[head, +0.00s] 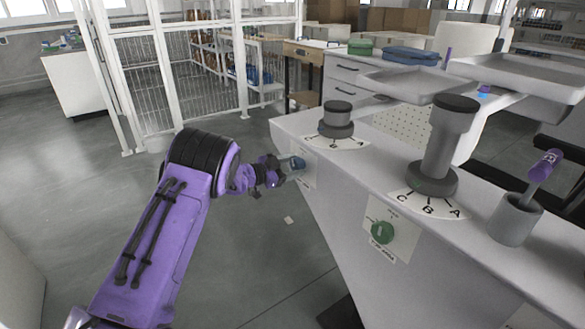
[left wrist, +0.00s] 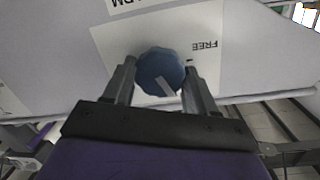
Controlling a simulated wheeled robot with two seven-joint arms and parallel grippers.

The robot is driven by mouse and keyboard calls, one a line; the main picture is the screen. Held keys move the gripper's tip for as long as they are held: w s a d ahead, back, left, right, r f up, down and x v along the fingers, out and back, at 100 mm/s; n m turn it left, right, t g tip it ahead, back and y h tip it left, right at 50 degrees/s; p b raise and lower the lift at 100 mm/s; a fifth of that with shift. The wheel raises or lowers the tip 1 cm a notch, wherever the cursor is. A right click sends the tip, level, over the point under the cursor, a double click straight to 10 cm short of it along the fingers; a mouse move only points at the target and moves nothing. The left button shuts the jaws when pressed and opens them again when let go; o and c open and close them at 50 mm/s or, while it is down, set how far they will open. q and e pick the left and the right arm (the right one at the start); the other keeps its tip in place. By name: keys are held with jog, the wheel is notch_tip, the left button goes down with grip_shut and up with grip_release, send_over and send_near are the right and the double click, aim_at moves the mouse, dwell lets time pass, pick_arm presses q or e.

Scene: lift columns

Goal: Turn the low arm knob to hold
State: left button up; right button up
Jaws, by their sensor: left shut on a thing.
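A blue round knob (left wrist: 160,68) with a pale pointer mark sits on a white label plate (left wrist: 112,42) in the left wrist view. The word FREE reads upside down to the right of the knob, and part of the word ARM shows above. The knob's mark points to the lower right of that picture. My left gripper (left wrist: 157,80) is shut on the blue knob, one finger on each side. In the head view the left gripper (head: 281,168) is at the left end face of the grey bench, with the blue knob (head: 296,162) at its tips. My right gripper is not in view.
A green knob (head: 382,232) on its own label is nearer on the bench (head: 450,262) front. Two dark column knobs (head: 338,118) (head: 438,150) stand on lettered dials on top. A cup (head: 515,220) holds a purple-handled tool. Open floor lies left.

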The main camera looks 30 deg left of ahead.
pick_arm(q)
jog(key=shift+s+d+f+m+y+b, duration=0.15)
jog(key=shift+m+b, duration=0.25)
jog(key=shift+m, duration=0.6)
jog(key=shift+w+a+f+m+y+b, duration=0.15)
jog(key=shift+m+b, duration=0.2)
jog(key=shift+m, duration=0.65)
jog(key=shift+s+d+r, duration=0.1)
jog(key=o, duration=1)
jog(key=shift+r, duration=0.1)
jog(key=shift+o, duration=0.2)
jog(key=v, duration=1)
jog(key=shift+s, duration=0.3)
